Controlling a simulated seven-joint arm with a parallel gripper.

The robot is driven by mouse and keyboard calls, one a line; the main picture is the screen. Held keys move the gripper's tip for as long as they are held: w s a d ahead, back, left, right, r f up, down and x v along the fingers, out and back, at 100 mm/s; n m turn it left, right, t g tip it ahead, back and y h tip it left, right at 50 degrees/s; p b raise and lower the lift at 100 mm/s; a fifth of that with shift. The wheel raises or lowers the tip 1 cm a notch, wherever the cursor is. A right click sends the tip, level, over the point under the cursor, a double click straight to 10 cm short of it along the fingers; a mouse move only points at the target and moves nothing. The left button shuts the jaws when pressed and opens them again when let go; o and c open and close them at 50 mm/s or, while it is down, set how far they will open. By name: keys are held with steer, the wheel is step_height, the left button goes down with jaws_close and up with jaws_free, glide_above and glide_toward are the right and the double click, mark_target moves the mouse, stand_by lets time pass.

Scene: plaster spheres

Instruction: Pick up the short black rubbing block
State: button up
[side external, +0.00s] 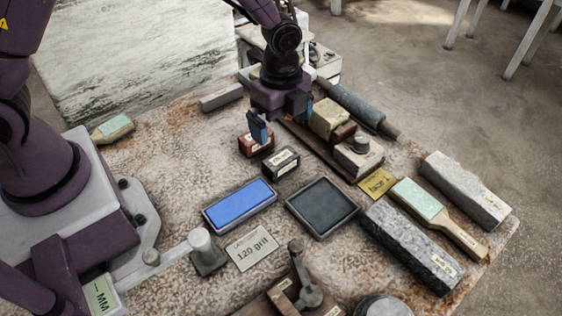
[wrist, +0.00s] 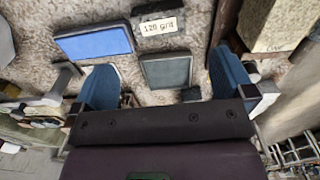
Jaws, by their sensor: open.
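The short black rubbing block (side external: 281,162) stands on the worktable with a pale label on its side, just in front of a red-brown block (side external: 256,144). My gripper (side external: 268,128) is open and points down above and slightly behind the black block, apart from it.
A wooden rack with blocks (side external: 329,118) stands close right of my gripper. Long grey stone blocks (side external: 411,246) lie at right.

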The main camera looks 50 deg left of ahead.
mark_target(281, 157)
step_height(281, 157, down, 9)
steer(key=shift+s+d+f, duration=0.1)
steer(key=shift+f, duration=0.1)
stand_by(0.3)
steer(key=shift+c, duration=0.2)
steer(key=c, duration=0.9)
steer(key=shift+c, duration=0.2)
steer(key=shift+r, duration=0.1)
steer(key=shift+r, duration=0.55)
steer(key=s+a+r, duration=0.3)
steer(key=s+r, duration=0.8)
steer(key=s, duration=0.2)
steer(key=shift+s+r, duration=0.35)
steer(key=shift+r, duration=0.05)
